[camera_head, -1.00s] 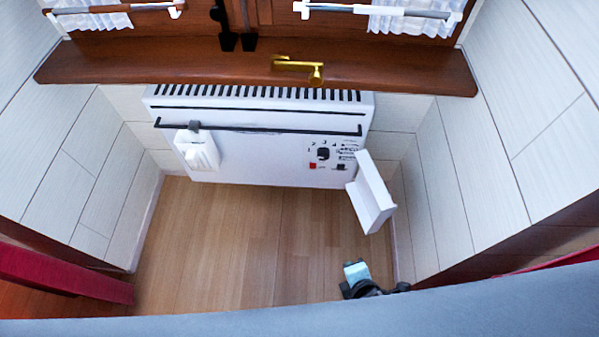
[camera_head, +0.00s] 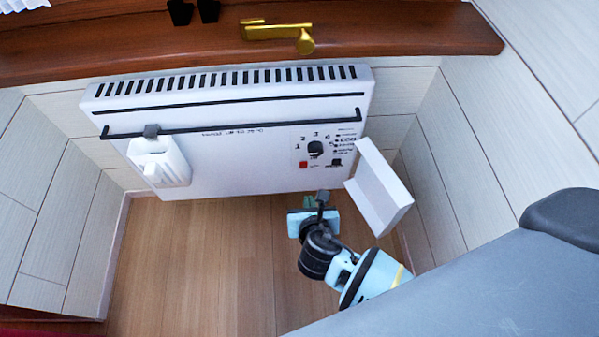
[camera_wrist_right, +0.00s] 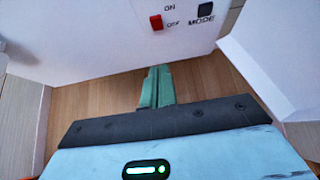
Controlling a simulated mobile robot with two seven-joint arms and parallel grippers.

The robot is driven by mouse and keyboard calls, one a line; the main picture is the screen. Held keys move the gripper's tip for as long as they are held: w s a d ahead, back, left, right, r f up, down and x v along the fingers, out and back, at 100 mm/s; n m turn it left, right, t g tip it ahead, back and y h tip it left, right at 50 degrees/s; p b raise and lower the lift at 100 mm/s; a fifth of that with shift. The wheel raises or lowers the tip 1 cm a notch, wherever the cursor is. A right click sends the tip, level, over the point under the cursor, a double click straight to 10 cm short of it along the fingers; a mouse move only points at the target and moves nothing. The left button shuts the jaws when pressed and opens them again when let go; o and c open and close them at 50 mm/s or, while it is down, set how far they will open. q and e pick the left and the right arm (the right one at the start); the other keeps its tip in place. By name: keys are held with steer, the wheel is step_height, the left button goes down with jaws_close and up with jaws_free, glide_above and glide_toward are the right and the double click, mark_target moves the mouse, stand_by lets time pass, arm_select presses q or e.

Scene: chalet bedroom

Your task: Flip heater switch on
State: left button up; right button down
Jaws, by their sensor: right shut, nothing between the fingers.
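A white heater (camera_head: 225,150) is fixed to the wall under the wooden sill. Its red switch (camera_head: 303,165) is at the lower right of the front panel, below a black dial (camera_head: 315,149). In the right wrist view the red switch (camera_wrist_right: 156,22) sits beside the OFF label, with ON printed above it. My right gripper (camera_head: 310,200) is just below the heater's lower edge, under the switch and apart from it. Its green fingers (camera_wrist_right: 156,88) are shut and empty, pointing toward the panel. My left gripper is not in view.
An open white cover flap (camera_head: 379,187) sticks out at the heater's right, close to my right gripper. A white box (camera_head: 160,163) hangs at the heater's left. A brass handle (camera_head: 278,31) lies over the sill (camera_head: 400,36). The wooden floor (camera_head: 200,250) is clear.

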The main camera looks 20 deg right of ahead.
steer(key=b, duration=0.7)
glide_toward(303, 167)
step_height(303, 167, down, 4)
steer(key=w, duration=0.3)
steer(key=shift+w+d+r, duration=0.35)
steer(key=shift+w+d, duration=0.3)
steer(key=shift+w, duration=0.1)
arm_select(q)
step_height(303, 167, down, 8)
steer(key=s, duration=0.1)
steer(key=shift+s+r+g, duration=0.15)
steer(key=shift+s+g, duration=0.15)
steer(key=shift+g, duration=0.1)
